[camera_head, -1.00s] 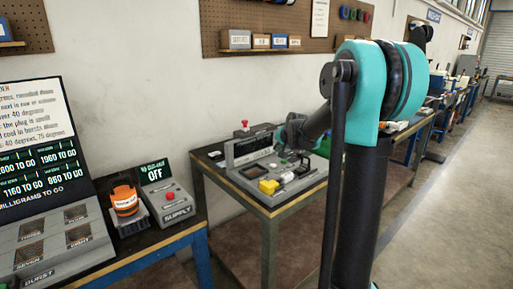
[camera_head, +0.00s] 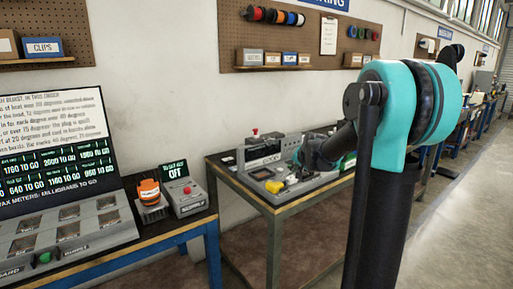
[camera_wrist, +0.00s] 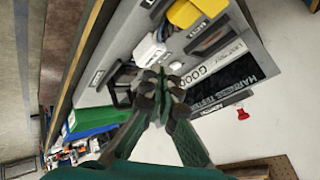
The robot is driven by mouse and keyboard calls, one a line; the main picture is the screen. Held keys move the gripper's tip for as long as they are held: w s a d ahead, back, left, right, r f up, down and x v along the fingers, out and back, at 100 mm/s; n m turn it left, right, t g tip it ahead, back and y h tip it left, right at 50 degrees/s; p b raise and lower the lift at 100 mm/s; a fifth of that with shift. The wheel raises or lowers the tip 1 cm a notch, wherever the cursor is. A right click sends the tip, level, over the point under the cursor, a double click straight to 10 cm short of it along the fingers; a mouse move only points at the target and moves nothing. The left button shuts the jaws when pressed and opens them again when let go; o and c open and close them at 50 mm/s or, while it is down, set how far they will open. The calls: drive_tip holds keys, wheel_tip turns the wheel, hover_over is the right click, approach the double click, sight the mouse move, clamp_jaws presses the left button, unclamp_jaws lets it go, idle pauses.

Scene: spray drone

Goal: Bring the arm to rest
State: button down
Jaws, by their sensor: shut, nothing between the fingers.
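My arm shows at the right of the head view, with its teal elbow joint (camera_head: 410,115) raised. From it a dark link reaches left over the bench with the harness tester. My gripper (camera_wrist: 165,84) shows in the wrist view, with its fingertips together and nothing between them. It is in front of the grey harness tester (camera_wrist: 215,60) in that view. The gap between fingertips and tester cannot be told. In the head view the tester (camera_head: 262,174) stands on the middle bench, partly behind my arm.
The tester carries a yellow block (camera_wrist: 184,13), and a green bin (camera_wrist: 95,117) is beside it. An orange-topped device (camera_head: 149,192), a supply box reading OFF (camera_head: 186,198) and a display panel (camera_head: 66,165) stand on the left bench. Open floor (camera_head: 460,220) lies at the right.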

drive_tip(key=s+d+f+n+g, duration=0.1)
drive_tip(key=s+f, duration=0.4)
drive_tip(key=s, duration=0.7)
drive_tip(key=s+f+n+g+h, duration=0.1)
drive_tip(key=s+f+n, duration=0.2)
drive_tip(key=s, duration=0.9)
drive_tip(key=s+d+f+n+g, duration=0.1)
drive_tip(key=s+f+n+g, duration=0.1)
drive_tip(key=s+f, duration=0.5)
drive_tip(key=s, duration=0.6)
drive_tip(key=shift+d+f+h, duration=0.25)
drive_tip(key=shift+d+h, duration=0.05)
drive_tip(key=shift+d, duration=0.05)
